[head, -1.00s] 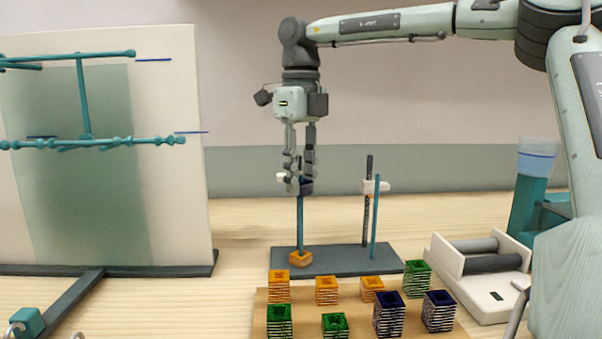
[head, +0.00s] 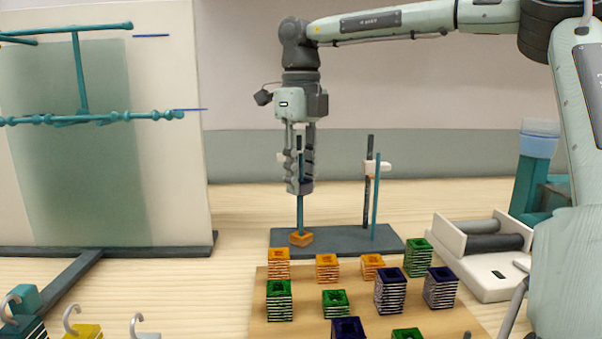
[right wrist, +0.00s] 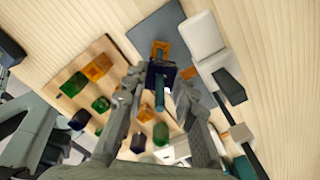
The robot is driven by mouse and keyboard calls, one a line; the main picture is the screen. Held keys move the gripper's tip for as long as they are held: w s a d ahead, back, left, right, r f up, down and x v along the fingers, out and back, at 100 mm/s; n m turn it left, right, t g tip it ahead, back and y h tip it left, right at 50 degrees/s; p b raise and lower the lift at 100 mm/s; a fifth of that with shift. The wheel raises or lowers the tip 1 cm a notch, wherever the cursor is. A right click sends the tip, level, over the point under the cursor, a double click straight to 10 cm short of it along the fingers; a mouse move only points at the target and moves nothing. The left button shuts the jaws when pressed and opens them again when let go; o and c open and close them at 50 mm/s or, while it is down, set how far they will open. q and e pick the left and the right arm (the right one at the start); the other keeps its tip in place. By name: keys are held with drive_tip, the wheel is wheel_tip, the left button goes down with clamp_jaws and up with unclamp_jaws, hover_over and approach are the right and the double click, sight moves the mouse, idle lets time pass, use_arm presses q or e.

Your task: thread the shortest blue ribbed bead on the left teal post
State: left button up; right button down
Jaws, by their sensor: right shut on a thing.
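My right gripper (head: 300,186) is upright over the left teal post (head: 300,213), shut on a dark blue bead (right wrist: 161,72). In the right wrist view the post (right wrist: 160,98) rises out of this bead, so the bead appears to be around it, above the base. An orange bead (head: 301,239) sits at the post's foot. The fingers hide most of the held bead in the head view. Other dark blue ribbed beads (head: 391,290), (head: 440,287) stand on the wooden board. My left gripper is not in view.
The grey base (head: 340,240) also carries a right teal post (head: 376,205) and a dark rod with a white clamp. The wooden board (head: 262,318) in front holds several orange, green and blue beads. A white tray with rollers (head: 480,265) stands right; a panel stands left.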

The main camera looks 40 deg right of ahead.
idle(0.4)
drive_tip(key=c, duration=1.1)
unclamp_jaws()
drive_tip(key=shift+c, duration=0.2)
drive_tip(key=shift+r, duration=0.1)
wheel_tip(320, 180, up, 12)
drive_tip(key=shift+f, duration=0.1)
